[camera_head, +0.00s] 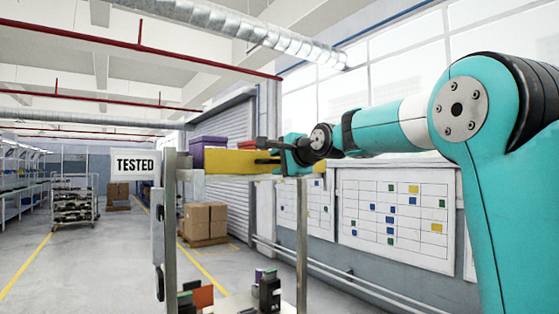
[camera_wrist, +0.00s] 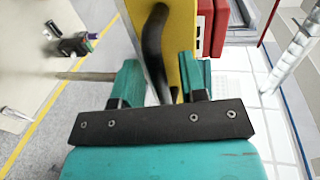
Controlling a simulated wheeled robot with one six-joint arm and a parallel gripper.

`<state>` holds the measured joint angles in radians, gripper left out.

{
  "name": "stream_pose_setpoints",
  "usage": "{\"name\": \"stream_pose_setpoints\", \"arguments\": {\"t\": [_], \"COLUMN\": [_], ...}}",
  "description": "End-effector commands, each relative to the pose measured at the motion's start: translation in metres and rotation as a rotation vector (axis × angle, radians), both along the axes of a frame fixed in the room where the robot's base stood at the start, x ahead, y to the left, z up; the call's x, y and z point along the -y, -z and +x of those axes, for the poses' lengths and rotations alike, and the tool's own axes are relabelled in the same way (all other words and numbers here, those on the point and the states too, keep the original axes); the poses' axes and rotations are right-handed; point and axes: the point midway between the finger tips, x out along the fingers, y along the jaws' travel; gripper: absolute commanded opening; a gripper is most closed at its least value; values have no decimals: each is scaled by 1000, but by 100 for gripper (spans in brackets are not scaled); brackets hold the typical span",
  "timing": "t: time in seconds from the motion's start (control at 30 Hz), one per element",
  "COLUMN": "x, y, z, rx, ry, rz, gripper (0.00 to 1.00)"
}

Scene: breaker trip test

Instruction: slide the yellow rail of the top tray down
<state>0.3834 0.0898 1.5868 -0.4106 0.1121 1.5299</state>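The yellow rail (camera_head: 228,161) is a flat yellow bar across the front of the top tray, at the upper level of a metal stand. It also shows in the wrist view (camera_wrist: 182,42), with a black curved handle (camera_wrist: 154,40) on its face. My gripper (camera_head: 284,158) is at the rail's right part in the head view. In the wrist view my gripper (camera_wrist: 162,72) has its teal fingers apart, with the handle between them. A gap shows beside the handle, so the fingers do not look closed on it. The tray's inside is mostly hidden by the rail.
A purple box (camera_head: 208,141) stands behind the rail, and a red case (camera_wrist: 212,24) is beside it in the wrist view. A TESTED sign (camera_head: 134,165) stands at the stand's left. Dark devices (camera_head: 270,291) sit on a lower shelf. Open floor lies to the left.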

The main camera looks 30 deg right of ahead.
Motion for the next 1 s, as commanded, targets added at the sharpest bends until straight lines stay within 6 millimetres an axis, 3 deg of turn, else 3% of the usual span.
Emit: {"name": "stream_pose_setpoints", "arguments": {"t": [0.13,0.3,0.57,0.83,1.0], "x": [0,0,0,0,0], "y": [0,0,5,47,57], "z": [0,0,-1,-1,-1], "rx": [0,0,-1,-3,-1], "ry": [0,0,0,0,0], "rz": [0,0,1,1,1], "gripper": [37,0,0,0,0]}}
